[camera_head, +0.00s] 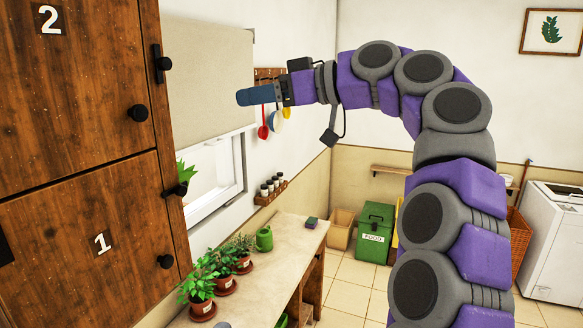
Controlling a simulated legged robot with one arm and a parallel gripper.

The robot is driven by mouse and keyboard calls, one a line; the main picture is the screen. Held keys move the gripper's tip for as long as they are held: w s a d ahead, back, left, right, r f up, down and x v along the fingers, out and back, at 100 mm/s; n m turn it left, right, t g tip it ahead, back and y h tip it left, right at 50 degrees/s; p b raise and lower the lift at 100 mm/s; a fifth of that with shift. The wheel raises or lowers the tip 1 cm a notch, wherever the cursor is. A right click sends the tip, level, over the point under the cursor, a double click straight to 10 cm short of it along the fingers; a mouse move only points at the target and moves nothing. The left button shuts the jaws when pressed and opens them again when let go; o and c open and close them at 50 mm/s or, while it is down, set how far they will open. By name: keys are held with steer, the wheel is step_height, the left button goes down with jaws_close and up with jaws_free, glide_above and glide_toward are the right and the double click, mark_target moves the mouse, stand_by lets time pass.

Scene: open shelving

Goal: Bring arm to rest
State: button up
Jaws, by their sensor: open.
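My gripper (258,96) is at the end of my purple and grey arm, which rises from the bottom right, arches over and reaches left. The gripper points left, in the air in front of the window blind and hanging utensils. It holds nothing that I can see. The fingers show side-on as a blue-grey shape, so the gap between them is hard to make out. It is to the right of the wooden cabinet and apart from its doors.
A wooden cabinet (77,90) with doors marked 2 and 1 stands at left. Potted plants (201,287) and a green watering can (264,239) are on the counter (285,253). A green food bin (373,232) and a white washer (556,240) stand behind. Floor between is clear.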

steer(key=s+d+f+m+g+h+b, duration=0.1)
steer(key=s+f+m+h, duration=0.3)
steer(key=f, duration=0.6)
steer(key=s+d+f+m+g+h+b, duration=0.1)
steer(key=s+f+b, duration=0.1)
steer(key=s+f, duration=0.5)
steer(key=s+f+m+g+h+b, duration=0.1)
steer(key=s+f+m+h, duration=0.2)
steer(key=f, duration=0.9)
steer(key=s+d+f+m+g+h+b, duration=0.1)
steer(key=s+d+f+m+h, duration=0.1)
steer(key=s+d+f, duration=0.4)
steer(key=s+d+f+m+g+h+b, duration=0.1)
steer(key=s+d+f, duration=0.4)
steer(key=s+f, duration=0.5)
steer(key=s+d+f+m+g+h+b, duration=0.1)
steer(key=s+d+f+m+g+h, duration=0.1)
steer(key=s+d+f, duration=0.4)
step_height(320, 180, down, 5)
steer(key=shift+s+d+r+m+h, duration=0.1)
steer(key=shift+s+d+m+h, duration=0.4)
steer(key=shift+s+h, duration=0.7)
steer(key=shift+a, duration=0.15)
steer(key=shift+c, duration=0.5)
